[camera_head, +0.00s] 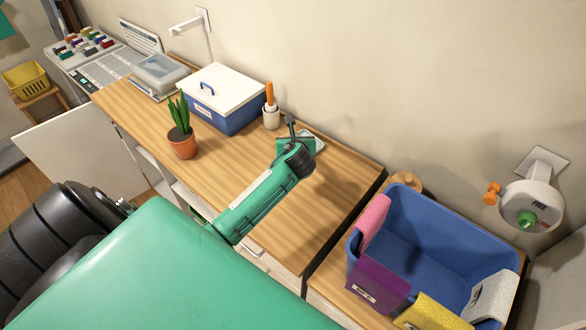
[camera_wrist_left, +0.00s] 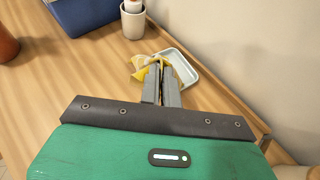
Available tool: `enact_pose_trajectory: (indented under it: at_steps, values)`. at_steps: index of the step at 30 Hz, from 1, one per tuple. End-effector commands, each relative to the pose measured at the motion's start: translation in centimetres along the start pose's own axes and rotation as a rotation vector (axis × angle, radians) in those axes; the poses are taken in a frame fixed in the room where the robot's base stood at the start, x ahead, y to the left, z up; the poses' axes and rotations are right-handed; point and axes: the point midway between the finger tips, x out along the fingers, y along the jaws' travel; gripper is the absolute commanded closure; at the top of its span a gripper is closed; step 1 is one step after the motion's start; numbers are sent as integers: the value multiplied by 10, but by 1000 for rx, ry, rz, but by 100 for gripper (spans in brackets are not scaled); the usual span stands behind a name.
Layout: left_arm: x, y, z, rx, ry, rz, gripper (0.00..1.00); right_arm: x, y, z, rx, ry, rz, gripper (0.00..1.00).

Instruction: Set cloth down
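A yellow and white cloth (camera_wrist_left: 138,70) is bunched at the fingertips of my left gripper (camera_wrist_left: 159,66). The two grey fingers are close together, with cloth showing on both sides of the tips, so the gripper looks shut on it. The cloth is beside a shallow pale tray (camera_wrist_left: 184,66) and seems to overlap its near left edge; I cannot tell whether it touches the tray or the counter. In the head view my left gripper (camera_head: 291,121) is over the back of the wooden counter, and the cloth is hidden there. My right gripper is not in view.
A white-lidded blue box (camera_head: 229,115), a cup (camera_head: 271,118) with an orange-handled item and a potted cactus (camera_head: 182,144) stand left of the gripper. A blue bin (camera_head: 440,235) is at the right. The counter between is largely clear.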

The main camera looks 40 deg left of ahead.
Motion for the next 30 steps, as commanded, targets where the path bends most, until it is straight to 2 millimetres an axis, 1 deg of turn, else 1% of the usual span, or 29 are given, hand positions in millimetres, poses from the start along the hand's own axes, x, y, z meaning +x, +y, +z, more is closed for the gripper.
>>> enact_pose_trajectory:
  at_steps: [1,21,30]
  values:
    - [-9,1,-8,2,1,-1,100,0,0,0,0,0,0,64]
    - [-59,10,-133,3,4,0,100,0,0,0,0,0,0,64]
    - [-80,14,-185,2,3,1,100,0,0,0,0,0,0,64]
